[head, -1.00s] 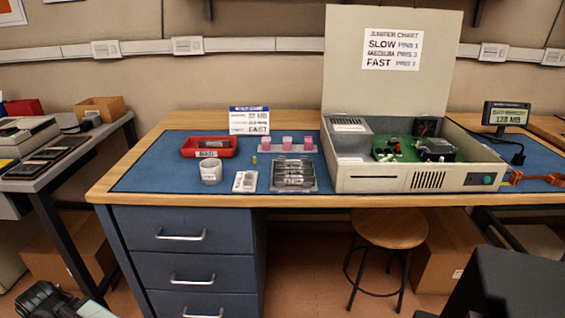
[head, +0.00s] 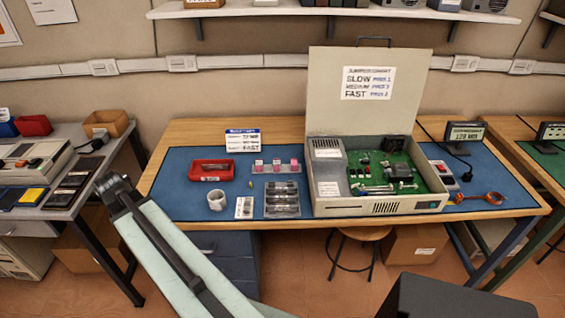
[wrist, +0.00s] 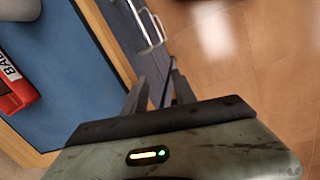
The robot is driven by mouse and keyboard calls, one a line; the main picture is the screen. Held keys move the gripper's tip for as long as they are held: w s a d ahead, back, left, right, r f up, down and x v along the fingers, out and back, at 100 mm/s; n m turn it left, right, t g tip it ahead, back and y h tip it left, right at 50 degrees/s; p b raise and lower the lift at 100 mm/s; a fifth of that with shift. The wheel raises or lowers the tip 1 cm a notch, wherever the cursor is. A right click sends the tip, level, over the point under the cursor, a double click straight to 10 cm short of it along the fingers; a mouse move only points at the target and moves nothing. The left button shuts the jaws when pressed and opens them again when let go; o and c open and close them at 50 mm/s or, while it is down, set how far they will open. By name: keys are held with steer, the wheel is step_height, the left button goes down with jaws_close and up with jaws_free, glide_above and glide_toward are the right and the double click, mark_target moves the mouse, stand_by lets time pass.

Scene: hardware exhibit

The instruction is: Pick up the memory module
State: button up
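Several small greyish stick-shaped pieces, likely memory modules, lie in a grey slotted tray (head: 268,214) on the blue mat in the head view; they are too small to tell apart. The tray does not clearly show in the wrist view. My gripper (wrist: 160,92) shows in the wrist view with its two dark fingers apart and nothing visible held, over the desk's front edge and drawers. In the head view my raised arm crosses the left front of the desk, and the fingers cannot be made out there.
An open computer case (head: 380,207) with a green board stands right of the tray. Blue mat (head: 180,200) is bare at left.

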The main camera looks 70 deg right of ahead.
steer(key=s+d+r+p, duration=0.1)
steer(key=d+r, duration=0.1)
steer(key=s+d+r+p, duration=0.1)
steer(key=d+r+p, duration=0.1)
steer(key=d, duration=0.1)
steer(key=s+d+r+p, duration=0.1)
steer(key=d+r, duration=0.2)
steer(key=shift+s+d+r, duration=0.1)
steer(key=shift+s, duration=0.3)
steer(key=s+d+g+p, duration=0.1)
steer(key=s+d, duration=0.2)
steer(key=d, duration=0.2)
steer(key=n+g, duration=0.2)
steer(key=g, duration=0.1)
glide_toward(281, 191)
steer(key=shift+s+d, duration=0.3)
steer(key=shift+s, duration=0.2)
steer(key=shift+n, duration=0.3)
steer(key=b+x, duration=0.7)
steer(key=x, duration=0.1)
steer(key=shift+w, duration=0.4)
jaws_close()
